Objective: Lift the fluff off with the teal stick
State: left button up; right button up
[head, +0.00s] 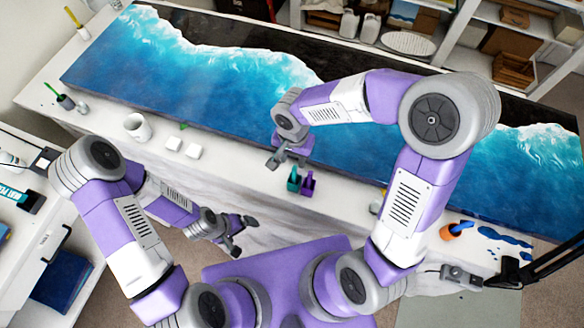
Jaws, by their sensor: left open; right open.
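A small teal item (293,179), which looks like the teal stick in a holder, stands on the table's near white edge beside a similar purple item (308,183). My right gripper (281,160) is open and empty, just above and left of the teal item in the picture and apart from it. My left gripper (243,236) is open and empty, off the table's near side. The blue and white resin panel (180,80) fills the table. I cannot make out the fluff; it is too small to see or hidden, perhaps behind my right arm.
A white mug (137,126), two white blocks (193,151) and a dark cup (66,102) with a green stick stand along the near edge at left. An orange cup (448,232) and blue spills (505,237) lie at right. Shelves (460,45) stand behind.

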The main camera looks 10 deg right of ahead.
aim_at(295, 170)
jog(key=f, duration=0.1)
jog(key=s+f, duration=0.1)
jog(key=f, duration=0.1)
jog(key=shift+s+d+f, duration=0.1)
jog(key=shift+s+f, duration=0.1)
jog(key=shift+s, duration=0.2)
jog(key=f, duration=0.1)
jog(key=w+f, duration=0.1)
jog(key=shift+f, duration=0.35)
jog(key=shift+s+r, duration=0.1)
jog(key=shift+s, duration=0.15)
grip_shut()
